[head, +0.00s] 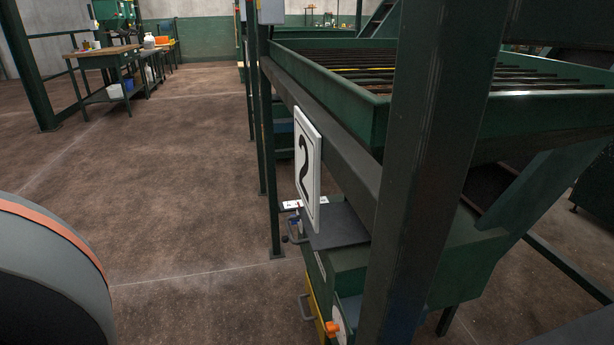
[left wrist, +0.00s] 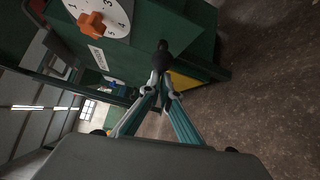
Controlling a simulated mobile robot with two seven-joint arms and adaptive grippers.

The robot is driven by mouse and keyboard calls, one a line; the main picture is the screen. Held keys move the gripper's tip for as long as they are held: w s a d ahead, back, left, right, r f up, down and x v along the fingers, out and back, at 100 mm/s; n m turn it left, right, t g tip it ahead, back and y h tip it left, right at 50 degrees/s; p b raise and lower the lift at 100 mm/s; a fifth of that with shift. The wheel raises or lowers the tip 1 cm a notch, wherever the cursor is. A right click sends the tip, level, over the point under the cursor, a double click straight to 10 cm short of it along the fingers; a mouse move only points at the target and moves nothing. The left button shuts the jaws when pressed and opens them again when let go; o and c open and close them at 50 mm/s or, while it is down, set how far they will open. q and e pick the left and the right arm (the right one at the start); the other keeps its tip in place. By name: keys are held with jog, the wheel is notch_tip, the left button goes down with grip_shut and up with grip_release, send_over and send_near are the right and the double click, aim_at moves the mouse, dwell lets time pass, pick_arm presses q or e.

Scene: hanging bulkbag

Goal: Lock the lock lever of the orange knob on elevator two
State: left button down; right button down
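The orange knob (left wrist: 92,25) sits on a round white numbered dial (left wrist: 112,14) on a green cabinet at the upper left of the left wrist view. In the head view the orange knob (head: 332,328) shows at the bottom edge, below the white number 2 sign (head: 307,168). My left gripper (left wrist: 162,62) is right of the knob and apart from it in the picture. Its teal fingers run together to dark tips, and I see nothing held between them. I cannot make out the lock lever clearly. My right gripper is not in view.
A dark green post (head: 435,150) stands in front of the cabinet at the right in the head view. The brown floor (head: 170,190) at the left is open. A workbench (head: 110,60) stands far back left.

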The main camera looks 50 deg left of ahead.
pick_arm(q)
jog(key=shift+w+d+r, duration=0.15)
jog(key=shift+w+d, duration=0.1)
jog(key=shift+d, duration=0.5)
notch_tip(320, 180, up, 10)
jog(key=a, duration=0.1)
jog(key=shift+s+a, duration=0.2)
jog(key=shift+a, duration=0.05)
dwell(0.4)
